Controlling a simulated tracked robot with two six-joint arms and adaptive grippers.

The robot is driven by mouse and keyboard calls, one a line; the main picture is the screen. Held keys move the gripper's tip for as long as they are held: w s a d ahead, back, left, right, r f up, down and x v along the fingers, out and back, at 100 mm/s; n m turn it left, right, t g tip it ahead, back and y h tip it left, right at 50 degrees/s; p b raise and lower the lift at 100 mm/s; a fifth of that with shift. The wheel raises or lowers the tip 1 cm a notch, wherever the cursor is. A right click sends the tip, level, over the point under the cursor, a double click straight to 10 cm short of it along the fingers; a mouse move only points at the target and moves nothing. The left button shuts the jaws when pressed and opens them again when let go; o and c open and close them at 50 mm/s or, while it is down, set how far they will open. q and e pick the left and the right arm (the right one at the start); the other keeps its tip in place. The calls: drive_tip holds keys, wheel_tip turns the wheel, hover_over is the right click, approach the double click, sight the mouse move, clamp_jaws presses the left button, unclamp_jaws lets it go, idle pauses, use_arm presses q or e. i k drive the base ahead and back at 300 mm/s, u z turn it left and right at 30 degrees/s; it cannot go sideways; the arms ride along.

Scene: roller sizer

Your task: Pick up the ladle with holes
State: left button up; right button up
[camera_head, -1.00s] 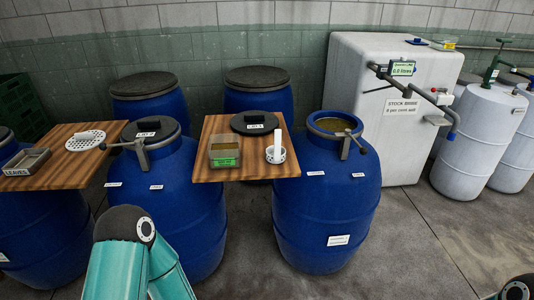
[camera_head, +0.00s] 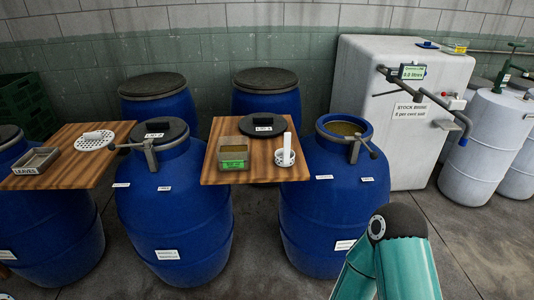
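A small white cup-shaped piece with dark holes and an upright white handle (camera_head: 287,152), which looks like the ladle with holes, stands at the right end of the right wooden board (camera_head: 247,173). A flat white disc with holes (camera_head: 95,142) and a small grey block on top lies on the left wooden board (camera_head: 95,178). No gripper touches either. A teal arm of mine rises at the lower right. Both of my grippers are outside the view.
A tray with a green label (camera_head: 231,153) and a dark lid (camera_head: 264,125) share the right board. An open blue barrel (camera_head: 332,215) with a clamp bar stands right of it. A white tank (camera_head: 392,130) is behind. A tray marked LEAVES (camera_head: 33,165) is on the left board.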

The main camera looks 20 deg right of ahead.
sight(285, 158)
drive_tip(key=u, duration=0.15)
drive_tip(key=i, duration=1)
drive_tip(key=z, duration=0.1)
